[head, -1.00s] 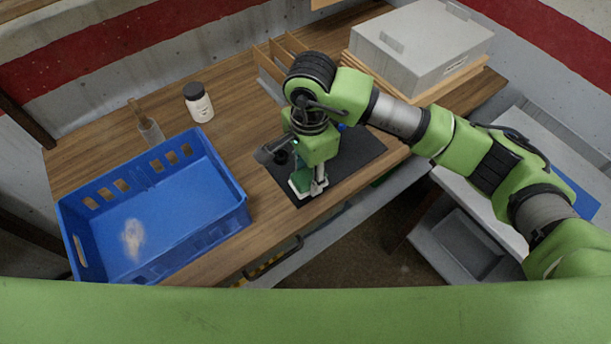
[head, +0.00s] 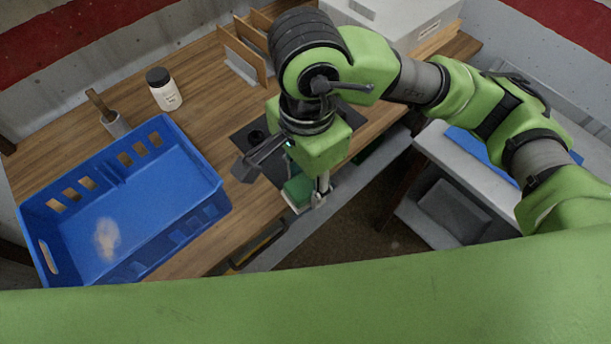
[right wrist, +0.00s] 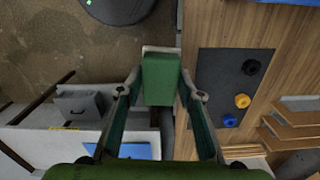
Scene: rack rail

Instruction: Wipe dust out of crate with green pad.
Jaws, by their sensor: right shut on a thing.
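The blue crate (head: 187,240) lies on the wooden table at the left of the head view. A pale dust patch (head: 107,238) is on its floor. My right gripper (head: 308,196) is shut on the green pad (head: 296,188), which has a pale base. It holds the pad near the table's front edge, to the right of the crate and apart from it. In the right wrist view the pad (right wrist: 160,78) sits between the fingertips, with the floor and table edge behind it. My left gripper is not in view.
A white bottle with a dark lid (head: 164,90) and a wooden-handled brush (head: 108,113) stand behind the crate. A dark mat (right wrist: 229,88) holds blue, yellow and black round items. A wooden rack (head: 243,52) and a grey box (head: 400,18) are at the back.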

